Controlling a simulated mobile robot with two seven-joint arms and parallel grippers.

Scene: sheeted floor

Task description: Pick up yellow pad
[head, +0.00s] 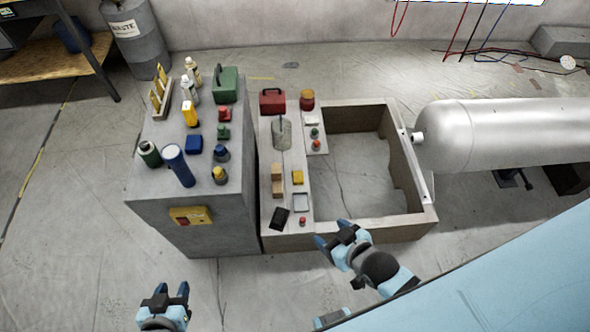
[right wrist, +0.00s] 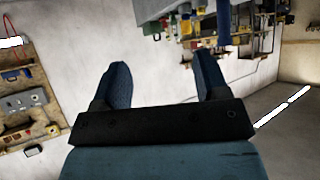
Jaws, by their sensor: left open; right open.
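A small yellow pad (head: 297,177) lies on the light ledge of the low frame in the head view, beside tan blocks (head: 277,180) and above a pale square tray (head: 301,202). My right gripper (head: 332,234) is open and empty, below and to the right of the pad, by the frame's front edge. Its two spread fingers also show in the right wrist view (right wrist: 163,75), with nothing between them. My left gripper (head: 171,291) is open and empty at the bottom left, well away from the pad. I cannot make out the pad in the right wrist view.
A grey cabinet (head: 145,207) at left carries bottles, cans and small boxes. A black item (head: 279,219) and a small red-topped item (head: 302,221) sit on the ledge near my right gripper.

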